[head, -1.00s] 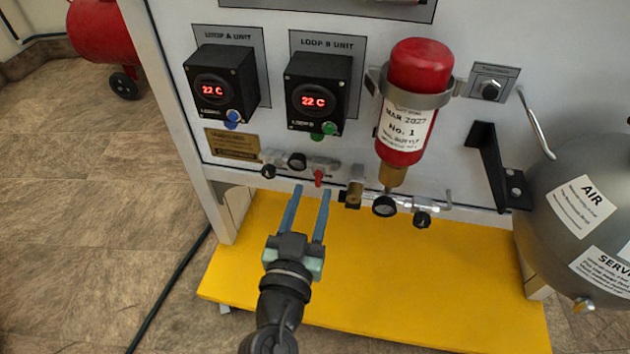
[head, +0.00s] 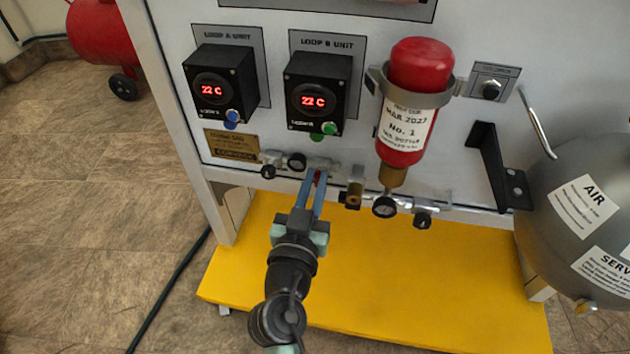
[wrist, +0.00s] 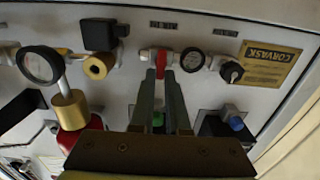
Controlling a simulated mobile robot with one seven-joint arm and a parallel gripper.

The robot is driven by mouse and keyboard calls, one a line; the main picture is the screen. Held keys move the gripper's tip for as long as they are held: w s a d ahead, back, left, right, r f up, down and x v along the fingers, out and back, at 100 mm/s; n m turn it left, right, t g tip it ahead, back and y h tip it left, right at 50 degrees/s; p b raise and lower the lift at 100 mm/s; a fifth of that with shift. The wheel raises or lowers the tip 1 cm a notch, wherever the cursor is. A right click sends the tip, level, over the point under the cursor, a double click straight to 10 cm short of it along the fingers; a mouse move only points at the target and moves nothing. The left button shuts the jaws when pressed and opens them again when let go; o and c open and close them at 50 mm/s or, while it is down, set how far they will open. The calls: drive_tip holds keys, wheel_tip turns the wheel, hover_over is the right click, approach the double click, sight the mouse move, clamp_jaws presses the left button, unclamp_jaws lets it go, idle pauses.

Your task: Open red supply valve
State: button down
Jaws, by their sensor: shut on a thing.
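The red supply valve (head: 319,178) is a small red handle on the row of fittings low on the white panel. In the head view my gripper (head: 314,181) reaches up to it, and its two blue fingers have closed on the handle, hiding most of it. In the wrist view the red valve (wrist: 161,60) shows between and just beyond the fingertips of my gripper (wrist: 162,72). The handle's exact angle is hard to tell behind the fingers.
A brass fitting (head: 355,188), another gauge (head: 384,206) and a red cylinder (head: 408,110) are to the right. A yellow base (head: 400,275) lies below; a grey air tank (head: 580,205) stands at right.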

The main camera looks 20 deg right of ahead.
idle(0.4)
drive_tip(key=n, duration=0.6)
drive_tip(key=a+n, duration=0.1)
drive_tip(key=n, duration=0.2)
drive_tip(key=shift+w+f+p, duration=0.25)
drive_tip(key=shift+p, duration=0.15)
drive_tip(key=shift+w+a+f+n+p, duration=0.15)
drive_tip(key=shift+n+p, duration=0.25)
drive_tip(key=shift+n, duration=1.1)
drive_tip(key=shift+s+d+f+n+p, duration=0.1)
drive_tip(key=shift+f+n+p, duration=0.2)
drive_tip(key=shift+n, duration=1.2)
drive_tip(key=shift+w+a+f+n+p, duration=0.1)
drive_tip(key=shift+n+p, duration=0.35)
drive_tip(key=shift+n, duration=1.05)
drive_tip(key=c, duration=0.9)
unclamp_jaws()
